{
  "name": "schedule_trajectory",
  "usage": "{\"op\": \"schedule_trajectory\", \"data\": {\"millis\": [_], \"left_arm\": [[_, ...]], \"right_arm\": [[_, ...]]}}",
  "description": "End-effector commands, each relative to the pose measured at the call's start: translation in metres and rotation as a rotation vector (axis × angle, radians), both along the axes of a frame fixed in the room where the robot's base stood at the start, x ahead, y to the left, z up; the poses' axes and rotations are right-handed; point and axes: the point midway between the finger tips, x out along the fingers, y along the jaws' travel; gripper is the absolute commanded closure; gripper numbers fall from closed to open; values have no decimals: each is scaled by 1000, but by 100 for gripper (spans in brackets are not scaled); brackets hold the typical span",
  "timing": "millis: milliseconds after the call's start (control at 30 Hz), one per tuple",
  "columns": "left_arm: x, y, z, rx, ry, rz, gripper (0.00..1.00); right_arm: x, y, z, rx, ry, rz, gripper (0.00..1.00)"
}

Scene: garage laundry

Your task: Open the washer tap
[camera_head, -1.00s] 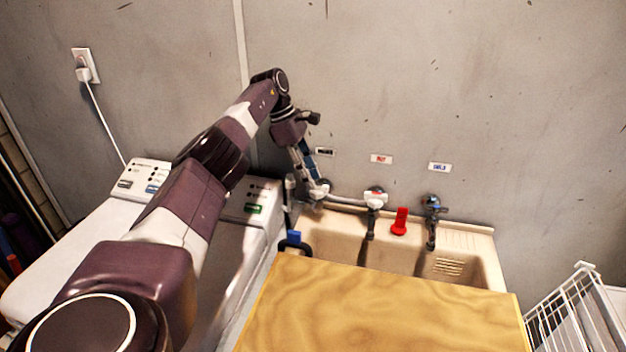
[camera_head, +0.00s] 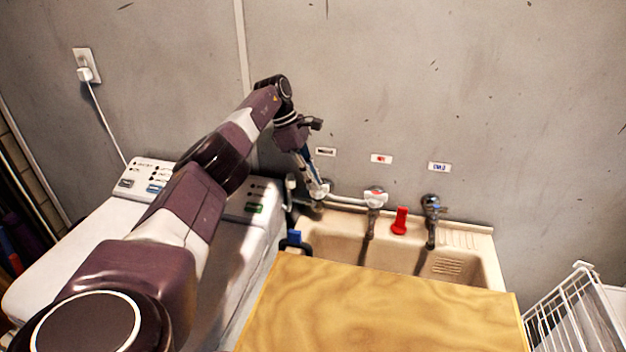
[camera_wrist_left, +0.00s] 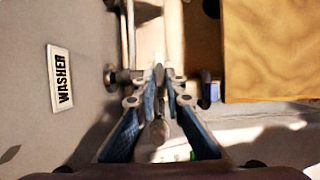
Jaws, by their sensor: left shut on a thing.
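The washer tap (camera_wrist_left: 110,76) is on the wall beside the WASHER label (camera_wrist_left: 60,80) in the left wrist view. In the head view the label (camera_head: 326,152) is small, and the tap is largely hidden behind my left gripper (camera_head: 319,189). In the left wrist view the two blue-lined fingers of my left gripper (camera_wrist_left: 160,76) come close together at their tips, shut on the tap's handle. The handle is mostly hidden between the fingertips, so its exact angle cannot be told. My right gripper is not in view.
Two other taps, one red-marked (camera_head: 376,197) and one blue-marked (camera_head: 431,204), stand over the sink (camera_head: 485,250). A red object (camera_head: 400,221) sits between them. A wooden board (camera_head: 380,310) covers the sink's front. White machines (camera_head: 60,245) stand left; a wire rack (camera_head: 570,310) stands right.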

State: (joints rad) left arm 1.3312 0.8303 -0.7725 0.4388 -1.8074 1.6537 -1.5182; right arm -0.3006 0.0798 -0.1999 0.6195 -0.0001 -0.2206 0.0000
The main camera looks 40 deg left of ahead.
Motion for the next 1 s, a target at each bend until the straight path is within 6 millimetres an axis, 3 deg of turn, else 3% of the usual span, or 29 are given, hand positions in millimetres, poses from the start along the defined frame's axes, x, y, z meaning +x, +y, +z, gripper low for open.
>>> {"op": "schedule_trajectory", "data": {"millis": [467,1000], "left_arm": [[-4,-1,-2,2,8,138,100],[-8,-8,-3,3,8,591,100]], "right_arm": [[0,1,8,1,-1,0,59],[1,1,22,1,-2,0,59]]}}
